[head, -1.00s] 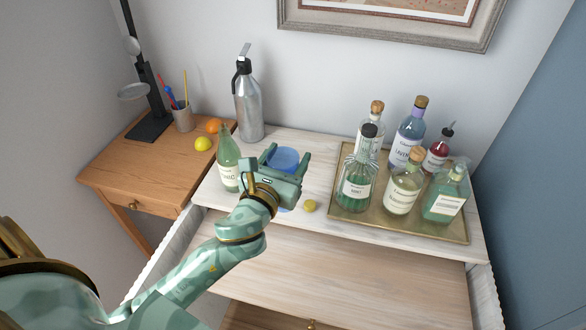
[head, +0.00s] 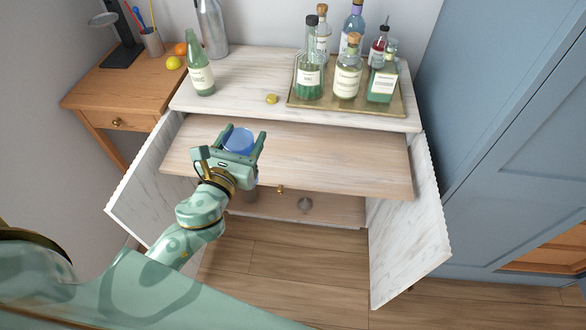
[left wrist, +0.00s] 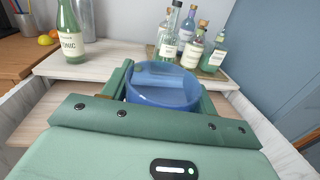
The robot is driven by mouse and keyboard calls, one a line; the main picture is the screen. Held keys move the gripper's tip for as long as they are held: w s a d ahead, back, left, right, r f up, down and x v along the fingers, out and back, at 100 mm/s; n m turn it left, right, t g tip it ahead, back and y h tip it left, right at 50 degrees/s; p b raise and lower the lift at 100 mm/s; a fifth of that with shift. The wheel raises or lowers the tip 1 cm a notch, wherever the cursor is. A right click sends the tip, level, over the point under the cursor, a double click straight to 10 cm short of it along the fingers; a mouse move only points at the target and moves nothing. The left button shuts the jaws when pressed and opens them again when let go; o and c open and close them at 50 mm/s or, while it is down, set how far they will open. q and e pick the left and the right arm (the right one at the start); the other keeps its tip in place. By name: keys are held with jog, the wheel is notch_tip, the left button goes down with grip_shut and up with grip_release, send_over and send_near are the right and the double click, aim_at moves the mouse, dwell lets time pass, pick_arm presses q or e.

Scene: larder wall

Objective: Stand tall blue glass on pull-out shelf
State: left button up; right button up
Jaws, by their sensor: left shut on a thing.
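The tall blue glass (head: 239,141) is between the fingers of my left gripper (head: 240,146), which is shut on it. In the head view the glass is over the left part of the pull-out shelf (head: 330,160). Its blue rim also shows large in the left wrist view (left wrist: 163,88), between the two green fingers. My gripper hides the lower part of the glass, so I cannot tell whether its base touches the shelf. The glass looks about upright. My right gripper is not in view.
The white cabinet top (head: 235,88) behind the shelf holds a green tonic bottle (head: 200,75), a small yellow item (head: 271,99) and a brass tray (head: 300,98) of several bottles. Open doors (head: 408,235) flank the shelf. The shelf's middle and right are clear.

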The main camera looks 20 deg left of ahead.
pick_arm(q)
jog(key=shift+d, duration=0.1)
jog(key=w, duration=0.1)
jog(key=w+a+f, duration=0.1)
jog(key=w+b, duration=0.1)
jog(key=shift+a+f, duration=0.25)
jog(key=shift+f, duration=0.1)
jog(key=w+a+f+b, duration=0.5)
jog(key=w+f+b, duration=0.2)
jog(key=w+f, duration=0.2)
notch_tip(320, 180, down, 2)
jog(key=shift+a+f+h, duration=0.15)
jog(key=shift+f+h, duration=0.05)
jog(key=shift+h, duration=0.1)
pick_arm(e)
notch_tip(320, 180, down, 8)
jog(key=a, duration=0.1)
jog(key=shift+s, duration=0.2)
pick_arm(q)
jog(key=shift+w, duration=0.1)
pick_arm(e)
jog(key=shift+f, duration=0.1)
